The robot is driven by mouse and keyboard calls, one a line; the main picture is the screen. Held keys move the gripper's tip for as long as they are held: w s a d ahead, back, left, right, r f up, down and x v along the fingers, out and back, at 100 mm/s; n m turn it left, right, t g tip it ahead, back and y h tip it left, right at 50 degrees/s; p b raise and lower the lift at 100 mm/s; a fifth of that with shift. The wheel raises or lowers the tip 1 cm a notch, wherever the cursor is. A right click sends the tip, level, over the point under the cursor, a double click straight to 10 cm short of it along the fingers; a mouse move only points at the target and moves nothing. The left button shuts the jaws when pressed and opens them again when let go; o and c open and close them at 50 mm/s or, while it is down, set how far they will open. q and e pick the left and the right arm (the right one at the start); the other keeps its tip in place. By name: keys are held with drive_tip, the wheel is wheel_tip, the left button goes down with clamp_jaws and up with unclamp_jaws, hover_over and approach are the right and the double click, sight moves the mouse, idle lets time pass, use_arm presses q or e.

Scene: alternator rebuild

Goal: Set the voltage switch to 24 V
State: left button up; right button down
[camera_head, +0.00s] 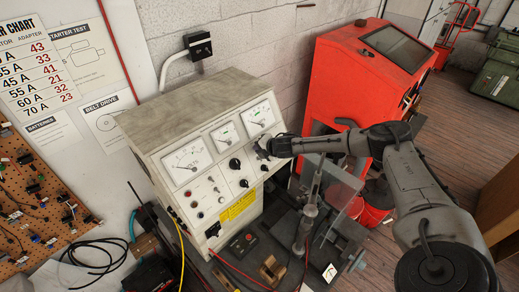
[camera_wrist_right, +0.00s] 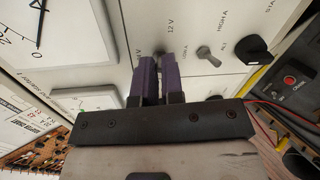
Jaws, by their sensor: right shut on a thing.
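The test bench (camera_head: 197,115) has a white sloping front panel with three dial meters, dark knobs and small switches. My right gripper (camera_head: 264,148) is at the panel's right part, below the rightmost meter. In the right wrist view its two purple fingers (camera_wrist_right: 160,62) are close together against the panel, beside a "12 V" label. They are shut on a small switch, presumably the voltage switch, whose body is mostly hidden between the fingertips. Which way it points cannot be seen. My left gripper is not in view.
Close to the fingers are a metal toggle (camera_wrist_right: 206,53) and a black knob (camera_wrist_right: 252,48). A red cabinet (camera_head: 342,82) stands behind my right arm. A clear shield (camera_head: 337,197) and a clamp stand are below the arm. Cables lie on the left.

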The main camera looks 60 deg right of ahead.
drive_tip(key=shift+w+d+r+g, duration=0.1)
drive_tip(key=shift+w+r+g, duration=0.2)
drive_tip(key=shift+g, duration=0.7)
drive_tip(key=shift+r+g+y, duration=0.1)
drive_tip(key=shift+g+y, duration=0.2)
drive_tip(key=shift+g, duration=0.2)
drive_tip(key=shift+w+g, duration=0.15)
drive_tip(key=shift+g, duration=0.35)
drive_tip(key=c, duration=1.5)
unclamp_jaws()
